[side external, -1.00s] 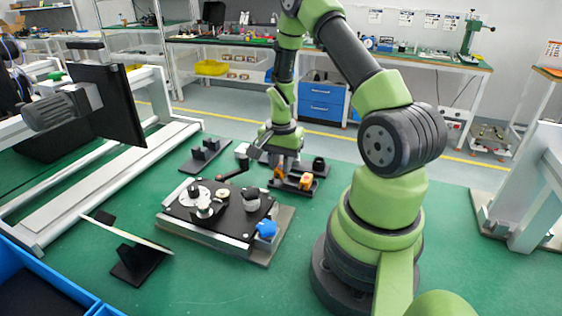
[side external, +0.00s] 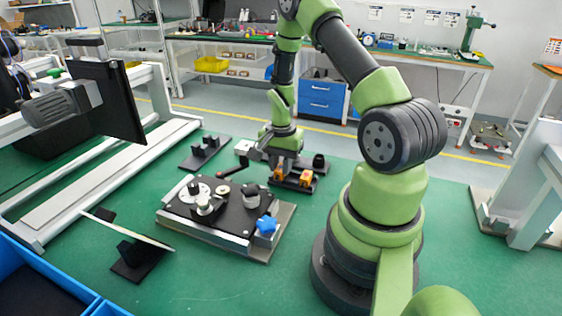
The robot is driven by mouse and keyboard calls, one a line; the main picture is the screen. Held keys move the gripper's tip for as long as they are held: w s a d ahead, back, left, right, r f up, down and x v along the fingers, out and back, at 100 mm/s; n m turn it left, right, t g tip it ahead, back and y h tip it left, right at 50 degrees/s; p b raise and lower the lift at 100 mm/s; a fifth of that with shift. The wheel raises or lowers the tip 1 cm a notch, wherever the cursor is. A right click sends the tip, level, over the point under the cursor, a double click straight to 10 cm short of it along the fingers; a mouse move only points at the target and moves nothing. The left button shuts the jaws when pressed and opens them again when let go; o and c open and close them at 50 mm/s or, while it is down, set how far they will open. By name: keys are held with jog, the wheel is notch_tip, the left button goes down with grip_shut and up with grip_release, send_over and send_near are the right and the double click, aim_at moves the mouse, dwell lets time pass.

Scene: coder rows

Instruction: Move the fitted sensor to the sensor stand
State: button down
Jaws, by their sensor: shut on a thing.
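My gripper (side external: 283,164) points down at the back of the green table, behind the fixture plate. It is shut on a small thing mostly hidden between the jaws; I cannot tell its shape. A low black stand (side external: 305,187) is directly below the jaws, with small orange parts (side external: 304,176) showing at jaw level. I cannot tell whether the held thing touches this stand, or whether the orange parts belong to it.
Another black stand with upright blocks (side external: 205,153) is left of my gripper. A black cylinder (side external: 319,162) is just right of it. A tilted panel on a black foot (side external: 138,262) and a blue bin (side external: 45,280) are front left.

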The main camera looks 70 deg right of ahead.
jog(key=shift+f, duration=0.2)
dwell(0.4)
jog(key=c, duration=0.9)
grip_release()
notch_tip(320, 180, up, 10)
